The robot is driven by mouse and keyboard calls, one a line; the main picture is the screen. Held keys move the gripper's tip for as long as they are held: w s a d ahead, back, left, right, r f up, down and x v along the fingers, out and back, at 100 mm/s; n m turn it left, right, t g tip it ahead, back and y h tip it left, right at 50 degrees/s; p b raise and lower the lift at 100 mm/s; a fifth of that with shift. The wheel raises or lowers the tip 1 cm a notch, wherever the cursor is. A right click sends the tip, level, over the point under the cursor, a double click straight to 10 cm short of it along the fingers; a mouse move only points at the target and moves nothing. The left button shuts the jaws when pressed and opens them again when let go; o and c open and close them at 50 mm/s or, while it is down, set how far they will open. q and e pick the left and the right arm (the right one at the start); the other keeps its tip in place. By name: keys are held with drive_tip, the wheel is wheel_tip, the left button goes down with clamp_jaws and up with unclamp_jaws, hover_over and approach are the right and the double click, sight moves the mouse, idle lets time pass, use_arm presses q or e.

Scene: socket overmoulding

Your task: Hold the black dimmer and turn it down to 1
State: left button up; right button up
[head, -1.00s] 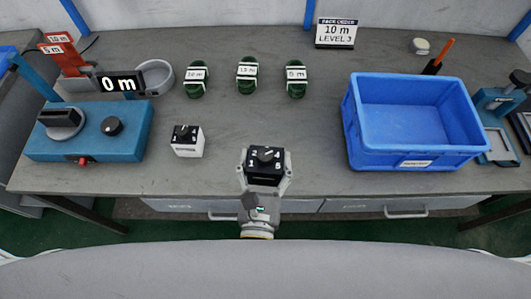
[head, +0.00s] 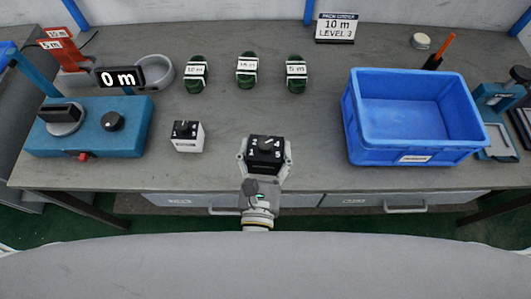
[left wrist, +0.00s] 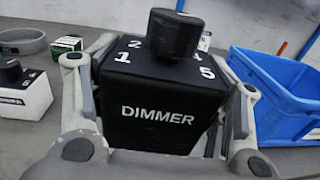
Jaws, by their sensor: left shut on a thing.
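The black dimmer (head: 264,164) is a box with a round black knob and numbers on its top face. It is near the table's front edge in the head view. In the left wrist view, its front reads DIMMER (left wrist: 156,114); the knob (left wrist: 173,35) stands above, with 1 and 2 at left and 5 at right. My left gripper (head: 264,150) is shut on the box, a finger on each side. I cannot tell which number the knob points to, or whether the box touches the table. My right gripper is out of view.
A white box with a black dial top (head: 187,137) stands left of the dimmer. A blue device (head: 85,142) with a "0 m" display (head: 121,79) is far left. Green coils (head: 247,72) lie behind. A blue bin (head: 415,150) stands right, near a sign (head: 337,27).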

use_arm(q)
drive_tip(key=w+p, duration=0.1)
drive_tip(key=w, duration=1.1)
drive_tip(key=shift+w, duration=0.35)
idle(1.1)
drive_tip(key=shift+f+b, duration=6.2)
drive_tip(key=shift+f, duration=0.1)
drive_tip(key=shift+f, duration=0.2)
